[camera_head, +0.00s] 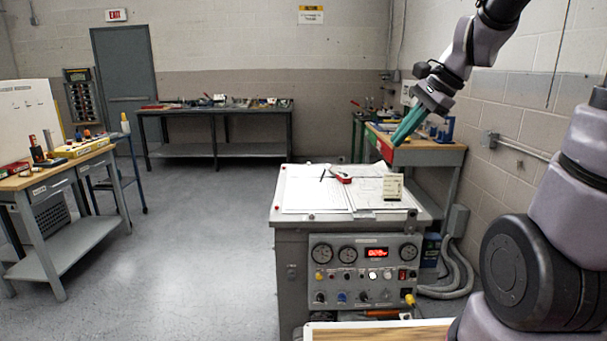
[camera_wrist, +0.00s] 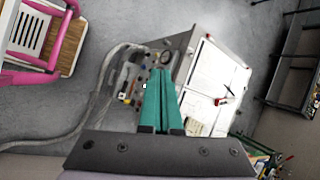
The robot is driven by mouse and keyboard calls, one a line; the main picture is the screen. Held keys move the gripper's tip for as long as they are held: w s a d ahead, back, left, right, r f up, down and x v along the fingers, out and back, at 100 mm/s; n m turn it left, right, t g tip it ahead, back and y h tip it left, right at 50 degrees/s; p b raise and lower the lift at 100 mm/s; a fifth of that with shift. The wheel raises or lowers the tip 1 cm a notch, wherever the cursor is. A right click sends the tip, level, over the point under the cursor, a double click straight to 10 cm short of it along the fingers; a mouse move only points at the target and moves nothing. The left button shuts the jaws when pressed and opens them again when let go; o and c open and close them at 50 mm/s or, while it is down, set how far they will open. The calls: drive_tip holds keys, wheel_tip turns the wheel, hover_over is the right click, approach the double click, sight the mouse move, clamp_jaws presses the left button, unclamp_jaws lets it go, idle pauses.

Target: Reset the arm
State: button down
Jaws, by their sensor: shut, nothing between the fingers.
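My gripper (camera_head: 387,153) is raised at the upper right in the head view, with long teal fingers pointing down and to the left. The fingers look shut together and hold nothing. Their tips appear above the back right of the grey test console (camera_head: 295,228); the gap between them is hard to judge. In the wrist view my gripper (camera_wrist: 160,72) shows its two teal fingers side by side, and the console (camera_wrist: 190,62) lies beyond them.
Papers (camera_head: 310,188) and a red-handled tool (camera_head: 341,175) lie on the console top. A workbench (camera_head: 432,150) stands behind it by the right wall. Another workbench (camera_head: 62,173) is at left, and a long bench (camera_head: 215,112) is at the back. The left-middle floor is clear.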

drive_tip(key=s+d+r+n+t+h, duration=0.1)
drive_tip(key=s+r+n+t, duration=0.1)
drive_tip(key=s, duration=0.4)
drive_tip(key=s+d+r+n+t+h, duration=0.1)
drive_tip(key=s+d+r+n+h, duration=0.1)
drive_tip(key=s+r+n, duration=0.2)
drive_tip(key=s+n, duration=0.2)
drive_tip(key=n, duration=0.1)
drive_tip(key=shift+r+n+t+h, duration=0.25)
drive_tip(key=shift+n+t+h, duration=0.05)
drive_tip(key=shift+t, duration=0.1)
drive_tip(key=shift+w+d, duration=0.1)
idle(0.8)
